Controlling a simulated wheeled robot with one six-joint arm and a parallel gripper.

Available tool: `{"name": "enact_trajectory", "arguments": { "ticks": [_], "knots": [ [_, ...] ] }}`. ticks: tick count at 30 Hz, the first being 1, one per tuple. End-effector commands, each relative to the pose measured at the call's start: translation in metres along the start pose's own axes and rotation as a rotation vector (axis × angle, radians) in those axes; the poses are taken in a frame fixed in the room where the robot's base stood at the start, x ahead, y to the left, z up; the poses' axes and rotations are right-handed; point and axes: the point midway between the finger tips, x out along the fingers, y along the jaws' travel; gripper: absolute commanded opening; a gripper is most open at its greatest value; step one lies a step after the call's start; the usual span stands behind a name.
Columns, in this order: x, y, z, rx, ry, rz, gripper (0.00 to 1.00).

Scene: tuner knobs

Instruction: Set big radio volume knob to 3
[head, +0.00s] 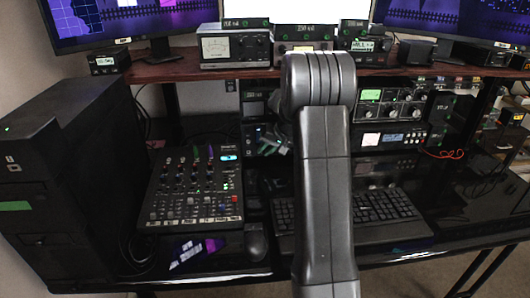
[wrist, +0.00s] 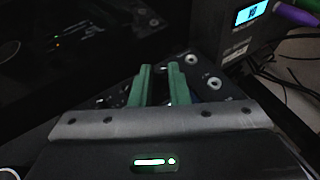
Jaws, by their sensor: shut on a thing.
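My gripper (wrist: 160,70) has two green fingers reaching onto a dark front panel (wrist: 120,97) in the wrist view. The fingers are shut on a small part of that panel, probably a knob. The fingers hide it, so its setting cannot be read. Pale round fittings (wrist: 188,58) sit on the panel just right of the fingertips. In the head view my gripper (head: 279,141) shows small and greenish, left of my dark arm, in front of the stacked units under the shelf. I cannot tell which unit is the big radio; its scale is not readable.
A mixer (head: 195,188) with a lit blue screen stands left of my gripper. A keyboard (head: 375,213) and mouse (head: 255,243) lie in front. A radio with a green display (head: 371,95) is right of my arm. The wooden shelf (head: 180,69) overhangs the units.

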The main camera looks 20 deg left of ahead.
Motion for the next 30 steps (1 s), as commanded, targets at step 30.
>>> {"name": "enact_trajectory", "arguments": {
  "ticks": [30],
  "knots": [
    [-0.063,0.0,-0.001,0.0,0.003,-0.001,0.24]
  ]
}}
